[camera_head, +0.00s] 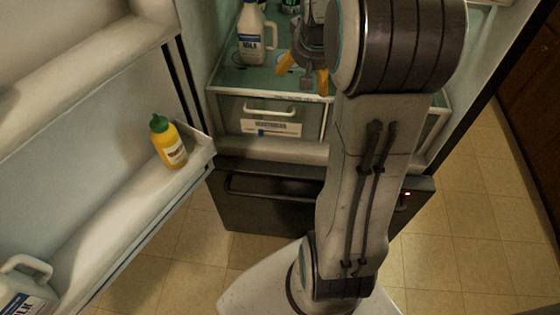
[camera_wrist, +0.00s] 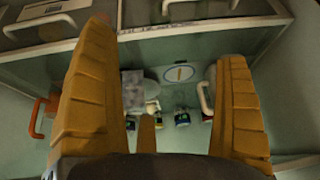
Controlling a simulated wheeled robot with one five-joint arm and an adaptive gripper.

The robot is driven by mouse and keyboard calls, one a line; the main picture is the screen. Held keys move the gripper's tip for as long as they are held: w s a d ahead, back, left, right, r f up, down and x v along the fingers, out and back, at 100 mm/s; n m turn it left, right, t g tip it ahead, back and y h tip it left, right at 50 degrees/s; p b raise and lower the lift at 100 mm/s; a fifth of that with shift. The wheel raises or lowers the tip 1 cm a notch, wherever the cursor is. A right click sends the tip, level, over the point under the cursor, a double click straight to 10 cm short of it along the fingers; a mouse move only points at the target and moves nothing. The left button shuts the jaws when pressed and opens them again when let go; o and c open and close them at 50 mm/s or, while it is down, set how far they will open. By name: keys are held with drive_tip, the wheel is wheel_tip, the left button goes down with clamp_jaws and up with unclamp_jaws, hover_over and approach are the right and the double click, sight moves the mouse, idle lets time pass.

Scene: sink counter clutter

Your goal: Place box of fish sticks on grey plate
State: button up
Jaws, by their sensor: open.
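My gripper (camera_head: 304,80) is inside the open fridge, above the glass shelf. The wrist view also shows my gripper (camera_wrist: 165,45) open, with shelf and several small items beyond the fingers. There a mottled grey blocky thing (camera_wrist: 132,82) and a pale oval shape (camera_wrist: 180,73) lie beyond the gap. I cannot tell whether either is the fish stick box or the grey plate. Neither task object can be made out in the head view, where my arm hides part of the fridge.
A white milk jug (camera_head: 252,35) stands on the glass shelf (camera_head: 228,78) left of my gripper. A drawer (camera_head: 270,113) is below. The open door at left holds a yellow bottle (camera_head: 169,143) and another jug (camera_head: 22,290). Bare tiled floor (camera_head: 470,220) is at right.

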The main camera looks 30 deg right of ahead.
drive_tip(key=s+a+n+g+y, duration=0.1)
drive_tip(key=s+a+n, duration=0.4)
drive_tip(key=s+a, duration=1.5)
drive_tip(key=shift+s+a+f+n+y, duration=0.15)
drive_tip(key=shift+s+a+n+y, duration=0.15)
drive_tip(key=shift+y, duration=0.5)
drive_tip(key=shift+a, duration=0.1)
